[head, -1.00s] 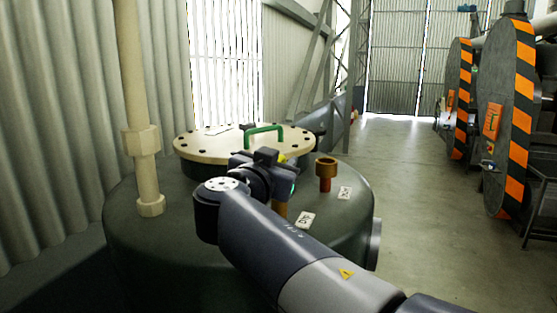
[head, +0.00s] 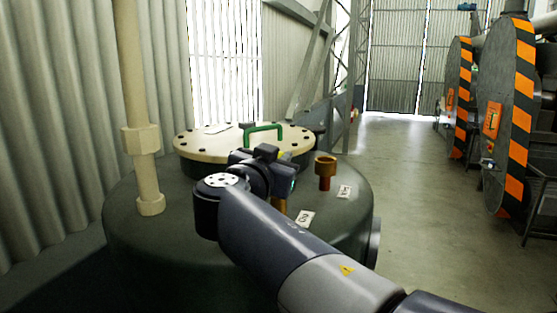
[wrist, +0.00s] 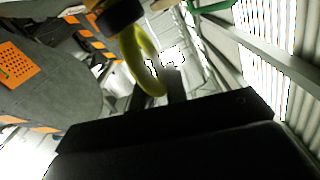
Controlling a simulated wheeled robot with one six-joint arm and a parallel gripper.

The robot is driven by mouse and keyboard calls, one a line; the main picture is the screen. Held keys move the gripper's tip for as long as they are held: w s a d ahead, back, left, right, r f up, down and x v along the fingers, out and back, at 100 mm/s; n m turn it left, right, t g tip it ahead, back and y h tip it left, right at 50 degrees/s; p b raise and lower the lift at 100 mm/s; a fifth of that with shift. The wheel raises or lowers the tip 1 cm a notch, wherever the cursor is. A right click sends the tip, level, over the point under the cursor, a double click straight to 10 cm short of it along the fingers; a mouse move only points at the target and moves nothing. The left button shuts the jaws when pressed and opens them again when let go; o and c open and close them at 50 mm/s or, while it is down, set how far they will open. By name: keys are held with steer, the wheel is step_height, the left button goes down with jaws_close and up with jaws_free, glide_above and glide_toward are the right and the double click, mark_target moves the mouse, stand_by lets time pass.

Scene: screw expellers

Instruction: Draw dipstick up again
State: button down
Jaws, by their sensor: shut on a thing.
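A yellow curved handle (wrist: 142,62), which looks like the dipstick's loop, shows close up in the wrist view beside a dark finger of my gripper (wrist: 174,86). My gripper (head: 284,178) is shut on the handle, above the tank's top in the head view. Its fingertips and the handle are mostly hidden there by the gripper body. A brass tube (head: 279,205) stands on the tank right below the gripper. I cannot tell how much of the dipstick is inside the tube.
The dark green tank (head: 155,250) carries a cream bolted lid (head: 205,146) with a green handle (head: 263,130) behind the gripper. A cream pipe (head: 136,80) rises at left.

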step_height(320, 180, up, 18)
steer(key=p, duration=0.5)
steer(key=shift+f, duration=0.2)
steer(key=c, duration=1.5)
jaws_free()
steer(key=shift+o, duration=0.2)
steer(key=shift+f, duration=0.1)
steer(key=shift+s+a, duration=0.1)
steer(key=b+v, duration=0.3)
steer(key=v, duration=0.7)
steer(key=shift+s, duration=0.3)
steer(key=shift+w, duration=0.1)
